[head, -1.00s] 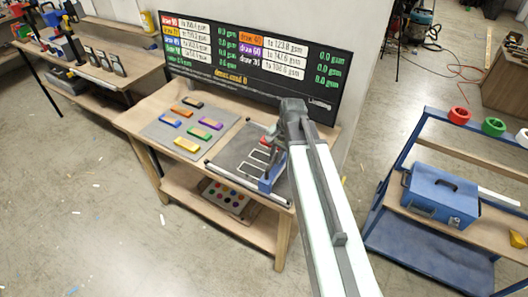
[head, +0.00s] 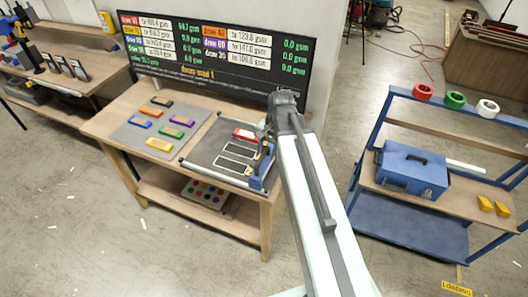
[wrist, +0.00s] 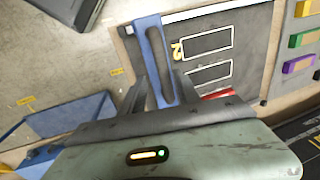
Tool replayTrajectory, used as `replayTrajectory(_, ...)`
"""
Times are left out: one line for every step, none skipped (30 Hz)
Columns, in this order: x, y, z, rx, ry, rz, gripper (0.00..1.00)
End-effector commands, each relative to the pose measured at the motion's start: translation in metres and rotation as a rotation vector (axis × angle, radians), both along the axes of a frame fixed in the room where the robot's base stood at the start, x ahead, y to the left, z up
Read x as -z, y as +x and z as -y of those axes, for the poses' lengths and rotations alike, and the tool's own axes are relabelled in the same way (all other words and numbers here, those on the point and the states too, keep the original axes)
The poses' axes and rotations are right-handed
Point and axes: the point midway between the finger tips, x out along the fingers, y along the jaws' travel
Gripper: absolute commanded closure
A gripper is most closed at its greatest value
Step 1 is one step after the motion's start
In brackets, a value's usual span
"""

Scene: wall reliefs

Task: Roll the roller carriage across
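The roller carriage (head: 257,182) is a blue bar with a dark handle, lying across the right end of a dark board (head: 206,143) on the wooden table. In the wrist view the carriage (wrist: 146,24) runs along the board's edge, with its dark handle (wrist: 157,62) facing me. My gripper (wrist: 160,82) is open, one finger on each side of the handle, with gaps showing. In the head view my gripper (head: 268,135) is over the carriage, and my arm hides part of it. White rectangle outlines (head: 236,157) and a red block (head: 243,134) are on the board, left of the carriage.
A grey mat (head: 150,136) with several coloured blocks lies left of the board. A black display (head: 215,50) stands behind the table. A blue-framed shelf with a blue toolbox (head: 410,170) stands to the right. Floor between table and shelf is mostly clear.

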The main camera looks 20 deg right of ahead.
Motion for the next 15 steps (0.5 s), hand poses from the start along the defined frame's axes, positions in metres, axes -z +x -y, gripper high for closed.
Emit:
replayTrajectory(0.000, 0.000, -0.001, -0.001, 0.001, 0.000, 0.62)
replayTrajectory(0.000, 0.000, -0.002, -0.002, 0.002, -0.001, 0.62)
replayTrajectory(0.000, 0.000, -0.002, -0.003, 0.002, -0.001, 0.62)
replayTrajectory(0.000, 0.000, -0.002, -0.004, 0.002, -0.001, 0.62)
replayTrajectory(0.000, 0.000, -0.003, -0.004, 0.002, -0.001, 0.62)
replayTrajectory(0.000, 0.000, -0.003, -0.004, 0.004, -0.001, 0.62)
replayTrajectory(0.000, 0.000, -0.003, -0.004, 0.004, -0.001, 0.62)
replayTrajectory(-0.001, -0.001, -0.003, -0.004, 0.004, -0.001, 0.62)
replayTrajectory(-0.004, -0.001, -0.003, -0.004, 0.004, -0.002, 0.62)
replayTrajectory(-0.006, -0.001, -0.003, -0.004, 0.004, -0.002, 0.62)
replayTrajectory(-0.009, -0.001, -0.002, -0.004, 0.004, -0.002, 0.62)
replayTrajectory(-0.014, -0.002, -0.002, -0.004, 0.004, -0.002, 0.62)
replayTrajectory(-0.018, -0.002, -0.001, -0.004, 0.004, -0.002, 0.62)
replayTrajectory(-0.023, -0.003, -0.001, -0.004, 0.004, -0.002, 0.62)
replayTrajectory(-0.030, -0.004, 0.000, -0.004, 0.004, -0.002, 0.62)
